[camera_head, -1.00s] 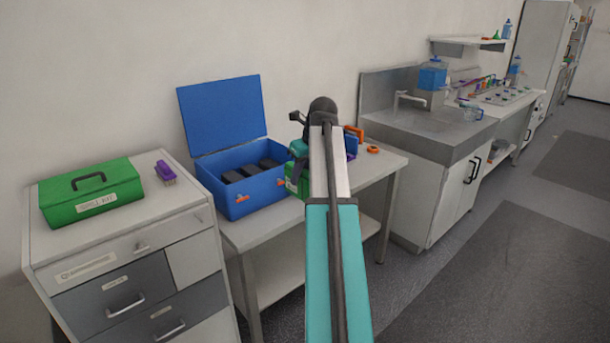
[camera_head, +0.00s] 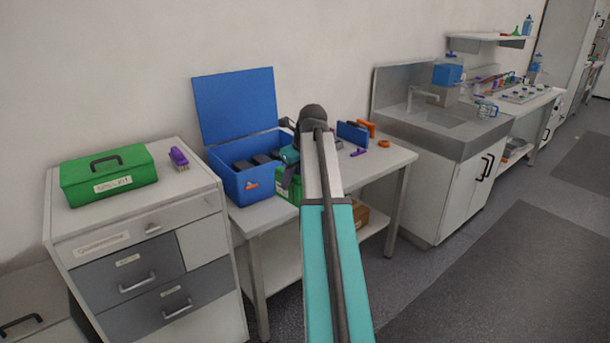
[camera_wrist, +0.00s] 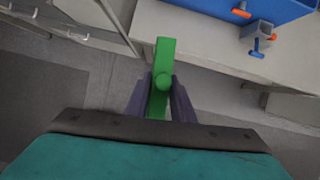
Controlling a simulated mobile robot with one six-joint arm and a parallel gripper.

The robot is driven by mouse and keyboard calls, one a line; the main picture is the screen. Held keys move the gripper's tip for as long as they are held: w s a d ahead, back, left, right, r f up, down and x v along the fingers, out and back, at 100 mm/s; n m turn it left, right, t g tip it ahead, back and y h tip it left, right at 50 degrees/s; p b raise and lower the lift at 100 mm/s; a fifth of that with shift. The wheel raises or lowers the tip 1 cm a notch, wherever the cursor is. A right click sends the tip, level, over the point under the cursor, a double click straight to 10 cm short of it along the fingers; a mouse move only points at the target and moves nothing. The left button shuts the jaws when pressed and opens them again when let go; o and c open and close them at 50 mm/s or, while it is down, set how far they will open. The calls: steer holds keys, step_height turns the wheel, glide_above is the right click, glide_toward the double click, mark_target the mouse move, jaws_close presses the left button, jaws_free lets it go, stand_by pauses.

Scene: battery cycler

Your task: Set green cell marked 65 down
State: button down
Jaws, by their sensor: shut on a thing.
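My gripper (camera_wrist: 161,95) is shut on a green cell (camera_wrist: 163,62), seen between the two dark fingers in the wrist view. The cell has a round green knob on its near face; no number can be read. In the wrist view the cell shows over the front edge of the bench and the floor beyond it. In the head view the held green cell (camera_head: 287,187) is at the front right of the blue case, partly hidden by my arm. I cannot tell its height above the bench.
The open blue case (camera_head: 232,181) holds several dark blocks and stands on the bench (camera_head: 262,218). A blue piece (camera_head: 352,134), an orange ring (camera_head: 384,143) and a purple piece (camera_head: 359,152) lie right. A green box (camera_head: 108,178) and a purple brush (camera_head: 178,157) top the left cabinet.

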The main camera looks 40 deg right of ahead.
steer(key=w+a+f+n+y+b, duration=0.1)
steer(key=w+a+f+n, duration=0.25)
steer(key=a+f, duration=0.65)
steer(key=w+a+f+n+y+b, duration=0.1)
steer(key=w+a+f+n, duration=0.4)
steer(key=a, duration=0.9)
steer(key=s+a+f+n+g, duration=0.3)
steer(key=a+f+n, duration=0.4)
steer(key=a, duration=0.3)
steer(key=s+a+f+n+g+y, duration=0.1)
steer(key=s+a+f+n+g, duration=0.3)
steer(key=a+n, duration=0.5)
step_height(320, 180, down, 3)
steer(key=shift+s+a+r+n+y, duration=0.15)
steer(key=shift+s+a+n+y, duration=0.3)
steer(key=shift+s, duration=0.55)
steer(key=shift+s+d, duration=0.1)
